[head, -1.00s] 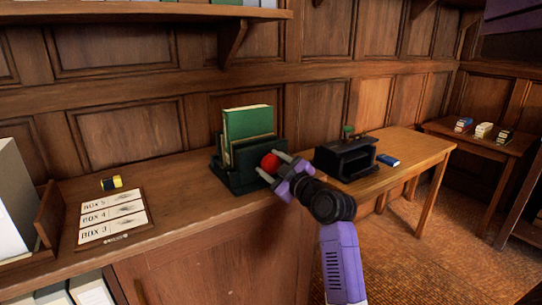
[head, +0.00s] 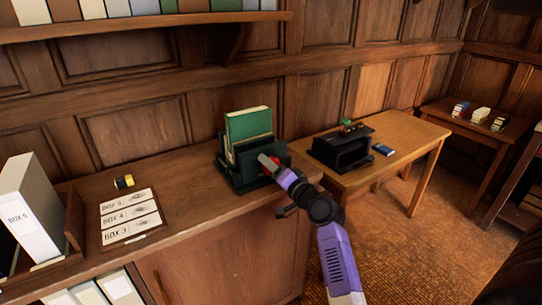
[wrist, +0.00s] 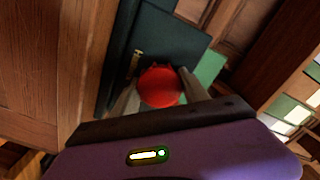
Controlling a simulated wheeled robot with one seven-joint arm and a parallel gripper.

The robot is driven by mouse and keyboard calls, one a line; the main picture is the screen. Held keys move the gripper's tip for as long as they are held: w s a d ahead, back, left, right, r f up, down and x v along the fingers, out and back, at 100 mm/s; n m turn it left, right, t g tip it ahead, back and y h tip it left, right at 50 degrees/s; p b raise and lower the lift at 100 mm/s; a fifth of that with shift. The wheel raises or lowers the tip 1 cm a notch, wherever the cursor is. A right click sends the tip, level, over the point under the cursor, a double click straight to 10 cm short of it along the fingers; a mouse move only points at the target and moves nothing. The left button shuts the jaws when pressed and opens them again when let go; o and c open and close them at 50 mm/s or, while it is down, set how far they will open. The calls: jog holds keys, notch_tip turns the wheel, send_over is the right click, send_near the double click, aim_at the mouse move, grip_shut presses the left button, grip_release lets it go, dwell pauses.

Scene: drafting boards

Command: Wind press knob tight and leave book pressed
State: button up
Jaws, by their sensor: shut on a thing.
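The book press (head: 241,181) is a dark green frame on the wooden cabinet top. A green book (head: 248,125) stands upright in it, between its plates. The red knob (wrist: 160,87) is on the press's right side; in the head view only a little of it shows behind my gripper. My gripper (head: 270,168) is at the knob, and in the wrist view its two fingers sit on either side of the knob, shut on it. Whether the plates touch the book tightly cannot be told.
Label cards (head: 130,217) and a small yellow-and-black item (head: 124,182) lie on the cabinet top to the left, near a grey box file (head: 31,208). A wooden table (head: 399,141) at right holds a black device (head: 342,150) and a blue book (head: 384,150).

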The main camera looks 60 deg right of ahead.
jog(key=shift+m, duration=0.8)
